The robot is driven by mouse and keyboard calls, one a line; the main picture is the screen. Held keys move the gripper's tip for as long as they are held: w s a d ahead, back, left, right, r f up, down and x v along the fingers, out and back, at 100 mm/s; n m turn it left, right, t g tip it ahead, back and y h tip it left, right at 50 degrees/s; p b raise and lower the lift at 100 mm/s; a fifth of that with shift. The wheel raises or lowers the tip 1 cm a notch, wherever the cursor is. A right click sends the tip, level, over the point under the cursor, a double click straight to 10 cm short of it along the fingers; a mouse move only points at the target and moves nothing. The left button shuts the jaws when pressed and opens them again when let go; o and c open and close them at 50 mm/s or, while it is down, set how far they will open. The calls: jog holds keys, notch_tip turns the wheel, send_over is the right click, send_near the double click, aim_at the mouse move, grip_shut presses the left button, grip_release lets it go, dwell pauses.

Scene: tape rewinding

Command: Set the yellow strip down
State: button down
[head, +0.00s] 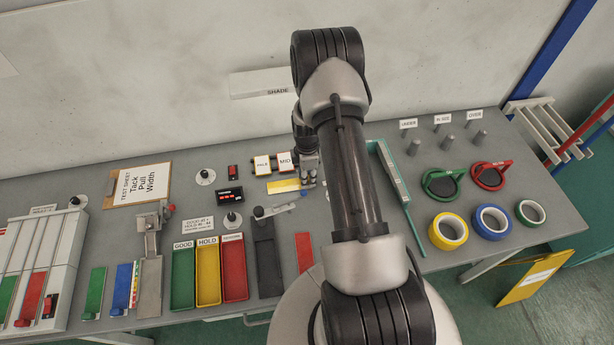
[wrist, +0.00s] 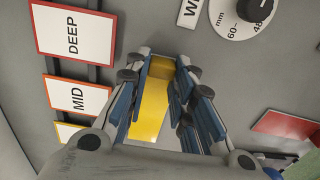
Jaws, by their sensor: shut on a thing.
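The yellow strip (head: 283,186) lies flat and level at the back middle of the bench, just in front of the shade cards. My gripper (head: 307,174) is at its right end, partly hidden by my arm. In the wrist view the yellow strip (wrist: 153,100) runs between the blue-padded fingers of my gripper (wrist: 160,78), which are shut on it. I cannot tell whether the strip touches the bench top or hangs just above it.
The MID card (head: 286,161) and PALE card (head: 262,165) stand behind the strip; the DEEP card (wrist: 73,34) shows in the wrist view. Green, yellow (head: 207,275) and red trays stand in front. Tape rolls (head: 491,222) lie at right.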

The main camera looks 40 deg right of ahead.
jog(key=shift+f, duration=0.15)
jog(key=c, duration=1.4)
grip_release()
jog(key=shift+o, duration=0.2)
